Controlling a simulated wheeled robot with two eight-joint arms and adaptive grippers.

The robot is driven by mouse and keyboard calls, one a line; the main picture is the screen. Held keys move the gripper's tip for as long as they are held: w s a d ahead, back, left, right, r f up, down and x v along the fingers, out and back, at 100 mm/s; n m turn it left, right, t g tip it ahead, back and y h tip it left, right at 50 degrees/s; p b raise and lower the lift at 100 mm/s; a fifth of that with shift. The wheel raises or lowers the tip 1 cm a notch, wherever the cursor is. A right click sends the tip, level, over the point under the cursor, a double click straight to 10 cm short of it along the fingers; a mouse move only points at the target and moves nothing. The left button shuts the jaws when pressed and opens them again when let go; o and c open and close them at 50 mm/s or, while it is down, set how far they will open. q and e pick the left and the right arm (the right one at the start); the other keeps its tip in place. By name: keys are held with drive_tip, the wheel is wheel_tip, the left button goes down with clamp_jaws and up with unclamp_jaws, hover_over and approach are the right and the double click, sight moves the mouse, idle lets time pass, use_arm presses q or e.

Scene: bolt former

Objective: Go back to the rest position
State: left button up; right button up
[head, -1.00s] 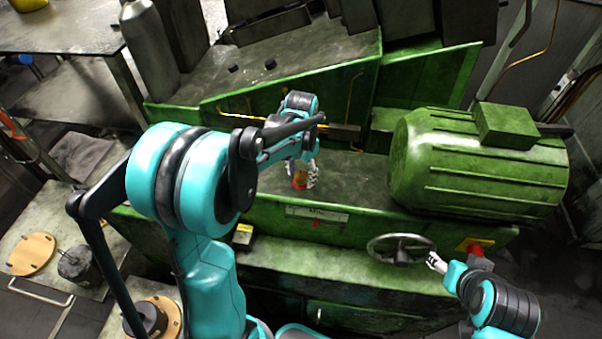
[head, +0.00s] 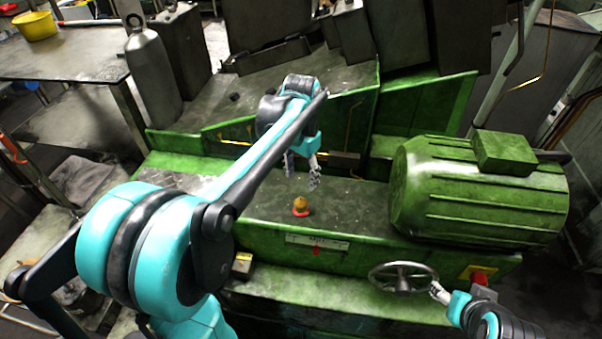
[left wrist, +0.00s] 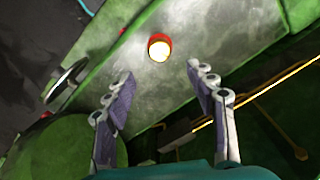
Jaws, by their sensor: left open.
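My left gripper (head: 302,172) is open and empty, above the green machine's flat top (head: 255,200). Its two fingers also show spread apart in the left wrist view (left wrist: 166,88). A small orange knob with a red base (head: 301,206) stands on the machine's top, below and nearer than the left gripper, apart from it. The knob also shows beyond the fingertips in the left wrist view (left wrist: 159,48). My right gripper (head: 440,293) is at the lower right beside the handwheel; its fingers are too small to tell open from shut.
A green ribbed motor (head: 480,190) stands right of the left gripper. A handwheel (head: 403,277) and a red button (head: 479,277) are on the machine's front. A grey gas cylinder (head: 155,80) and a table with a yellow bucket (head: 35,26) are at the back left.

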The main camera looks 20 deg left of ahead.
use_arm(q)
drive_tip(key=shift+r, duration=0.25)
idle(0.3)
drive_tip(key=s+d+f+n+t+b, duration=0.1)
drive_tip(key=s+d+f+t+b, duration=0.2)
drive_tip(key=s+f+b, duration=0.4)
drive_tip(key=s+d+f+n+t+b, duration=0.2)
drive_tip(key=s+f+b, duration=0.6)
drive_tip(key=f+b, duration=0.4)
wheel_tip(320, 180, down, 4)
drive_tip(key=shift+s+d+r+t, duration=0.15)
drive_tip(key=shift+d+r+t, duration=0.1)
drive_tip(key=shift+d+t, duration=0.7)
drive_tip(key=shift+a, duration=0.2)
